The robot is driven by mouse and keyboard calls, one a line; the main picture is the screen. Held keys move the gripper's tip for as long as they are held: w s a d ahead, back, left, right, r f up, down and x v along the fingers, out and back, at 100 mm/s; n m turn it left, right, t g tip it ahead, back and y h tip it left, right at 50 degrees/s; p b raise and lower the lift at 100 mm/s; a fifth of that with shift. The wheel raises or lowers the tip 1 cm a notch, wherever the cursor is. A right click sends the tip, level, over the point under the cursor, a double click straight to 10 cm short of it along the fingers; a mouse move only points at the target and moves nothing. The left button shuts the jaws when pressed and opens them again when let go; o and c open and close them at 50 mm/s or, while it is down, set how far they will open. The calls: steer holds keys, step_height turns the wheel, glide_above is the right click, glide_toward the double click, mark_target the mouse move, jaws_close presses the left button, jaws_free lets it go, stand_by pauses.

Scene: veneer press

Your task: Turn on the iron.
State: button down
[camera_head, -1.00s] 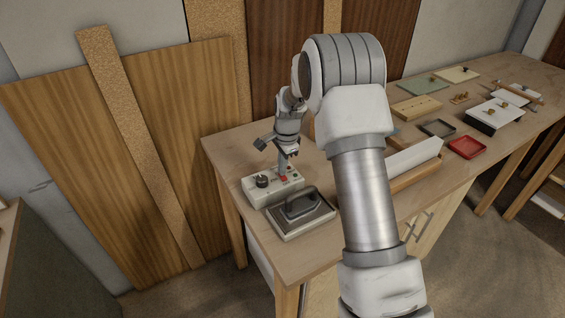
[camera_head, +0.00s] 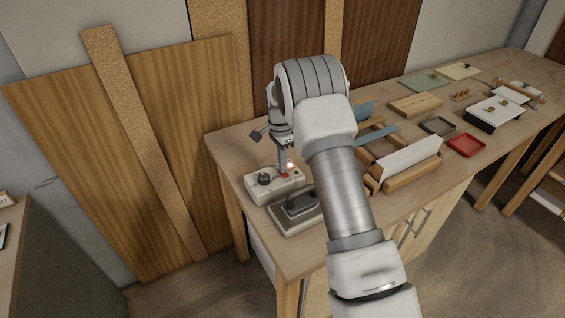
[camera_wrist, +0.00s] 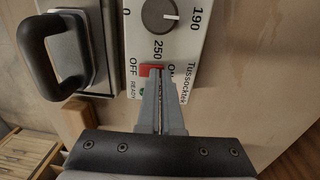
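The iron (camera_head: 297,207) lies on a flat metal rest at the near left end of the bench; it also shows in the wrist view (camera_wrist: 66,52), with its black handle. Beside it is a pale control box (camera_head: 262,186) with a dark knob (camera_wrist: 160,14), the numbers 190 and 250, and OFF, ON and READY labels. A red switch (camera_wrist: 151,70) sits between OFF and ON. My gripper (camera_wrist: 156,78) has its fingers together with nothing between them, the tips at the red switch. A red-white light glows on the box in the head view (camera_head: 290,165).
The bench (camera_head: 222,150) also holds a white sheet in a wooden holder (camera_head: 408,163), a red tray (camera_head: 466,145), a dark tray (camera_head: 437,126) and a wooden block (camera_head: 416,105). Tall wood panels (camera_head: 75,130) lean on the wall at the left.

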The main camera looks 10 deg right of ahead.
steer(key=shift+s+f, duration=0.35)
steer(key=shift+f, duration=0.2)
steer(key=shift+s+d+r, duration=0.1)
steer(key=shift+s+d, duration=0.25)
steer(key=shift+s, duration=0.4)
step_height(320, 180, up, 18)
steer(key=w, duration=0.1)
steer(key=shift+w+a+r+b, duration=0.2)
steer(key=shift+w+a+b, duration=0.15)
steer(key=shift+w+b, duration=0.05)
